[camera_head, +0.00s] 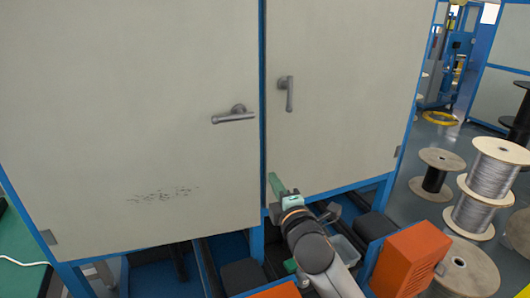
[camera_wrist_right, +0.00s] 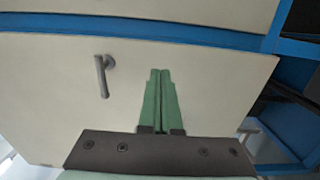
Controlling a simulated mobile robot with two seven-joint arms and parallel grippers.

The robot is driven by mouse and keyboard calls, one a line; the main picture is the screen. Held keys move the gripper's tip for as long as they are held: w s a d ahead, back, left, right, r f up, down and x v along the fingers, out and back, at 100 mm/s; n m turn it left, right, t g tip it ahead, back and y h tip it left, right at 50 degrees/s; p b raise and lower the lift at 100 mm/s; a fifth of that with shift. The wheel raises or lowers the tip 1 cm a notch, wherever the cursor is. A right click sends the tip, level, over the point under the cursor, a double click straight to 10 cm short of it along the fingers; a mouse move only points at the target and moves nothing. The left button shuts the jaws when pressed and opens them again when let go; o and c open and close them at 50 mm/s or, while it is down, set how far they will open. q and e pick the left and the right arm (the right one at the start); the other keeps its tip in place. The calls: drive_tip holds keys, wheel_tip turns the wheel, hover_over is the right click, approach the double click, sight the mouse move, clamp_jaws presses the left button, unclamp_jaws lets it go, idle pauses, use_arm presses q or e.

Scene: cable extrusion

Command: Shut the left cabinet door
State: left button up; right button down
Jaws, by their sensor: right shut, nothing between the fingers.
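The left cabinet door (camera_head: 130,110) is a large pale panel with a scuffed patch low down. It stands close to the blue frame; I cannot tell if it is fully flush. Its grey lever handle (camera_head: 235,115) lies nearly level near the middle seam. My right gripper (camera_head: 272,178) is low near the seam, below the handles, with green fingers together and empty. In the right wrist view its fingers (camera_wrist_right: 160,75) lie over the left door (camera_wrist_right: 50,100), with the handle (camera_wrist_right: 105,75) to their left. Contact with the door cannot be told. My left gripper is not in view.
The right cabinet door (camera_head: 345,90) stands beside the seam with an upright handle (camera_head: 289,93). Blue frame bars and an orange box (camera_head: 410,258) are below. Cable spools (camera_head: 497,165) stand on the floor at right. A green surface (camera_head: 22,255) is at lower left.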

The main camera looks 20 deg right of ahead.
sight(257, 149)
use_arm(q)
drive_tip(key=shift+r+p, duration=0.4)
use_arm(e)
drive_tip(key=w, duration=0.9)
drive_tip(key=w+d, duration=0.1)
drive_tip(key=w, duration=0.3)
drive_tip(key=shift+w, duration=0.25)
